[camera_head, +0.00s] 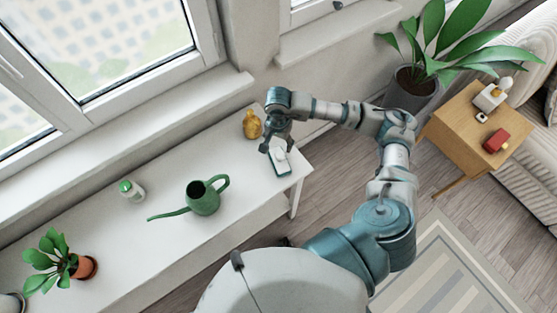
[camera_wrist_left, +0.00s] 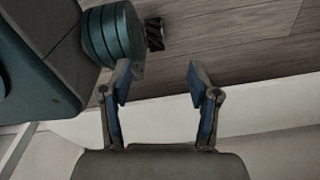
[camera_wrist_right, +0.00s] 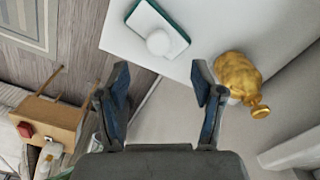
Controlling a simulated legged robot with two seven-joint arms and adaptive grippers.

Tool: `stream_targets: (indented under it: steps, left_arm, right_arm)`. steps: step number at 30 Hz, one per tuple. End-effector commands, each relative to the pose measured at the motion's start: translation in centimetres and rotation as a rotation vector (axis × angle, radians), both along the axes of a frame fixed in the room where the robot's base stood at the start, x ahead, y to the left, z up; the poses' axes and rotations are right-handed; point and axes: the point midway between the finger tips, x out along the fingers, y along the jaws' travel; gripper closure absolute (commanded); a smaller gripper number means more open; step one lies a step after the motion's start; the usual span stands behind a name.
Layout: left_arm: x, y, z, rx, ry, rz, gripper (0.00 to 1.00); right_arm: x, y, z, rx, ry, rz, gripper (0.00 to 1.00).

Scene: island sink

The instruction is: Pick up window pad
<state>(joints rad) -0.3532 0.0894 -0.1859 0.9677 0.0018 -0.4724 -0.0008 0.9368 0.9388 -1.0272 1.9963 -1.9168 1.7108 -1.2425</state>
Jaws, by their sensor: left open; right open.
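The window pad (camera_head: 283,169) is a flat white piece with a teal edge and a round white knob. It lies at the right end of the white table, and it shows at the top of the right wrist view (camera_wrist_right: 146,20). My right gripper (camera_head: 276,146) is open and empty above the table, close to the pad and partly covering it in the head view. In the right wrist view its fingers (camera_wrist_right: 161,80) are apart, with the pad beyond them. My left gripper (camera_wrist_left: 160,80) is open and empty over the floor, seen only in its wrist view.
A golden vase (camera_head: 252,124) stands just behind the pad. The window wall bounds the back.

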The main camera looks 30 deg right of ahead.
Motion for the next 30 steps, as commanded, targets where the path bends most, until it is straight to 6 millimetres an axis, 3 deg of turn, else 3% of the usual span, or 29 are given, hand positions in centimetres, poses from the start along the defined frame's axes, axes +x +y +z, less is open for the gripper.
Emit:
stream_targets:
  steps: [4, 11, 19, 29, 30]
  left_arm:
    - [-0.3, -0.1, 0.0, 0.000, 0.001, 0.001, 0.39]
    - [-0.4, 0.0, -0.1, -0.001, 0.001, 0.001, 0.39]
    - [-1.6, 0.1, -0.4, 0.000, 0.008, 0.001, 0.39]
    - [-1.2, 0.1, -0.5, 0.000, 0.003, 0.000, 0.39]
    - [-1.1, 0.1, -0.5, 0.001, 0.002, -0.001, 0.39]
  right_arm:
    - [-0.1, -0.1, -3.0, 0.001, 0.003, -0.002, 0.33]
    - [0.0, -0.1, -5.0, 0.002, 0.002, -0.002, 0.33]
    - [0.2, 0.0, -8.9, 0.001, 0.003, -0.002, 0.33]
    - [0.2, -0.2, -9.9, 0.003, 0.001, -0.002, 0.33]
    - [0.2, -0.2, -9.9, 0.003, 0.001, -0.002, 0.43]
